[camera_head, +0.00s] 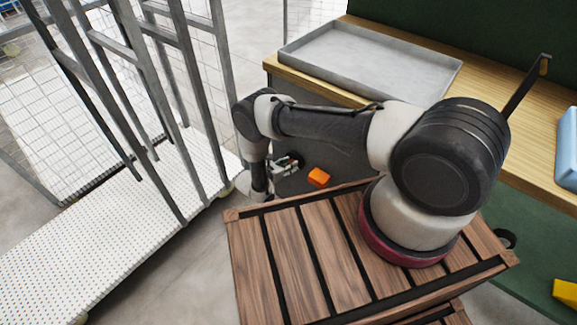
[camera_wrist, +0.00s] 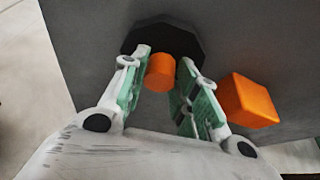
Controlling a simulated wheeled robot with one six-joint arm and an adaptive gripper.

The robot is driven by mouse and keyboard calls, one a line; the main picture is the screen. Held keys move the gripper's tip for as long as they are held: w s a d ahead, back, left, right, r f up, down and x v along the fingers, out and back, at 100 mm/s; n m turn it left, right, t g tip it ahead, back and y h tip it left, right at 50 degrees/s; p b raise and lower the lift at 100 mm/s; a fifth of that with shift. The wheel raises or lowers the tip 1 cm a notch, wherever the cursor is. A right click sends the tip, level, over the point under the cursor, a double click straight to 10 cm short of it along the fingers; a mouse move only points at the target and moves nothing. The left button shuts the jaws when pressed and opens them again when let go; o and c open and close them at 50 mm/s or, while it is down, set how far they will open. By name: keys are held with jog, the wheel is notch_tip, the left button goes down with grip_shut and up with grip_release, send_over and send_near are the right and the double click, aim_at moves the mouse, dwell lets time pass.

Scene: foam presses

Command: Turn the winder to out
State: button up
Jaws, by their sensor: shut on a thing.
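In the wrist view a black many-sided disc (camera_wrist: 168,32) sits against a grey panel, with a short orange cylinder (camera_wrist: 160,72) standing out from it; together they look like the winder. My gripper (camera_wrist: 164,75) has one green-padded finger on each side of the orange cylinder and is shut on it. In the head view my gripper (camera_head: 289,163) is at the dark panel below the wooden worktop, left of an orange block. The cylinder and disc are not clear in that view. I cannot tell which position the winder is in.
The orange block (camera_wrist: 246,101) is on the panel close to the right finger; it also shows in the head view (camera_head: 319,177). A grey tray (camera_head: 370,60) lies on the worktop (camera_head: 520,130). Metal fence posts (camera_head: 150,90) and a white perforated bed (camera_head: 120,220) stand left of my arm.

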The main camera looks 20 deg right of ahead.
jog(key=m+t, duration=0.2)
jog(key=m, duration=0.2)
jog(key=m+t+y, duration=0.1)
jog(key=m+t, duration=0.2)
jog(key=m, duration=0.1)
jog(key=m+t+y, duration=0.1)
jog(key=m+t, duration=0.1)
jog(key=m, duration=0.3)
jog(key=shift+s+d+f, duration=0.25)
jog(key=shift+s+f, duration=0.1)
jog(key=shift+s, duration=0.05)
dwell(0.3)
jog(key=shift+m+t, duration=0.3)
jog(key=o, duration=1)
jog(key=v, duration=1.2)
